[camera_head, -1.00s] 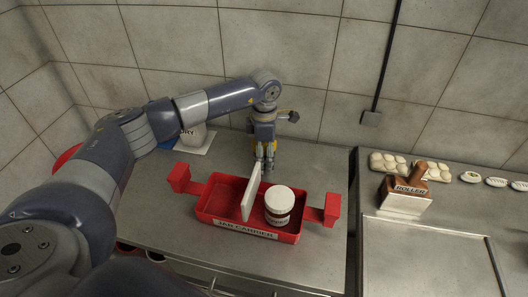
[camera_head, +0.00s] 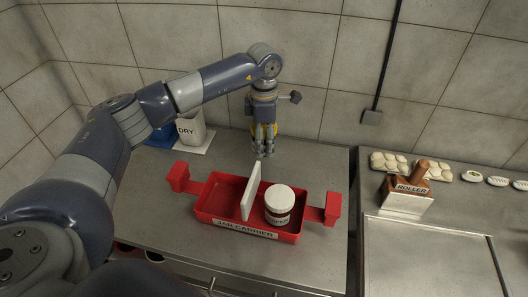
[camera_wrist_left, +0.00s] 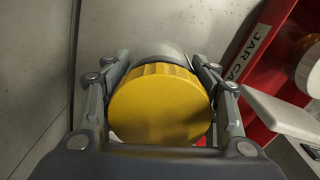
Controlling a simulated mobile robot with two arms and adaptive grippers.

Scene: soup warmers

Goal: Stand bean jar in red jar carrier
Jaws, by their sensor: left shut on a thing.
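The red jar carrier (camera_head: 210,207) sits on the steel counter, with a white upright divider (camera_head: 251,191) across its middle. A white-lidded jar (camera_head: 279,204) stands in its right compartment; the left compartment looks empty. My left gripper (camera_head: 264,151) is behind the carrier, pointing down, shut on a yellow-lidded jar, likely the bean jar. In the head view only bits of yellow show beside the fingers. In the left wrist view the round yellow lid (camera_wrist_left: 160,106) sits between both fingers, and the carrier (camera_wrist_left: 252,78) is at the right. The jar's label is hidden.
A white container marked DRY (camera_head: 191,129) stands on a pale mat at the back left, beside a blue item (camera_head: 163,136). A ROLLER block (camera_head: 405,196) and trays of dough (camera_head: 390,163) are on the right counter. The tiled wall is close behind the gripper.

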